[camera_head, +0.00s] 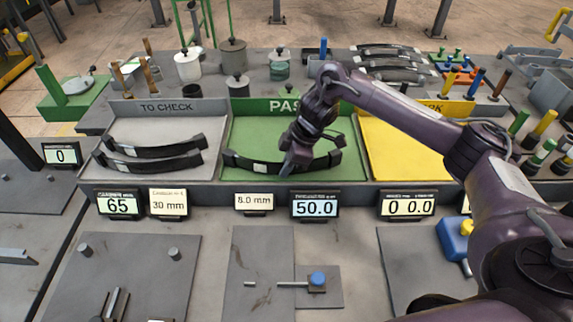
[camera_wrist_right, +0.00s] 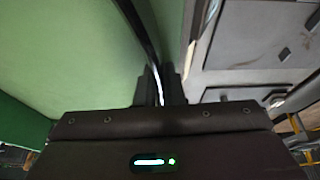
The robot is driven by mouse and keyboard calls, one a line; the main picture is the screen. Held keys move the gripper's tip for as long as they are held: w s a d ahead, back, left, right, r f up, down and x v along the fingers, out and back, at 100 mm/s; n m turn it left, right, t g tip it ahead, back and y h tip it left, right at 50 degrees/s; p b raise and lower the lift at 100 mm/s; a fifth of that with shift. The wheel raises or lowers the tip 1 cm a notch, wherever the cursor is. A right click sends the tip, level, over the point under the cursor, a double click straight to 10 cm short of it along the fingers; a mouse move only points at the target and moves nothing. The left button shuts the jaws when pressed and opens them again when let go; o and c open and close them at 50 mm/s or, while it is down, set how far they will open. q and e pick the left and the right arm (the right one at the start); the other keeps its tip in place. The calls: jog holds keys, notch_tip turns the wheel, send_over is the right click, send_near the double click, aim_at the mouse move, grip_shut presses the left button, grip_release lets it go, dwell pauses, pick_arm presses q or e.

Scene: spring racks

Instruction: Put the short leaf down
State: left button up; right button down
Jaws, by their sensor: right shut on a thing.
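A dark curved leaf (camera_head: 258,168) with a pale label lies in the green PASS tray (camera_head: 255,140), near its front wall. My right gripper (camera_head: 287,168) reaches down over the front of this tray and is shut on the leaf. In the right wrist view the dark leaf (camera_wrist_right: 138,28) runs up from between the closed fingers (camera_wrist_right: 160,88), with green tray surface beside it. I cannot tell whether the leaf's full length rests on the tray floor. Two similar leaves (camera_head: 155,155) lie in the grey TO CHECK tray (camera_head: 120,125). My left gripper is out of view.
The yellow tray (camera_head: 385,150) on the right looks empty, partly behind my right arm. Small displays stand along the front, one reading 50.0 (camera_head: 315,206). Weights (camera_head: 188,66) and more stacked leaves (camera_head: 390,55) stand behind the trays. A blue-knobbed fixture (camera_head: 317,280) sits in front.

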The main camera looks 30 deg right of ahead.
jog(key=c, duration=1.9)
grip_release()
jog(key=shift+s+f, duration=0.1)
jog(key=shift+f, duration=0.1)
jog(key=o, duration=0.4)
jog(key=shift+f, duration=0.1)
jog(key=shift+c, duration=0.2)
jog(key=shift+f, duration=0.1)
jog(key=shift+s, duration=0.15)
jog(key=shift+r, duration=0.3)
jog(key=v, duration=0.3)
jog(key=shift+w+r+b, duration=0.15)
jog(key=shift+w+b, duration=0.1)
jog(key=shift+b, duration=0.05)
jog(key=p+v, duration=0.2)
jog(key=v, duration=0.7)
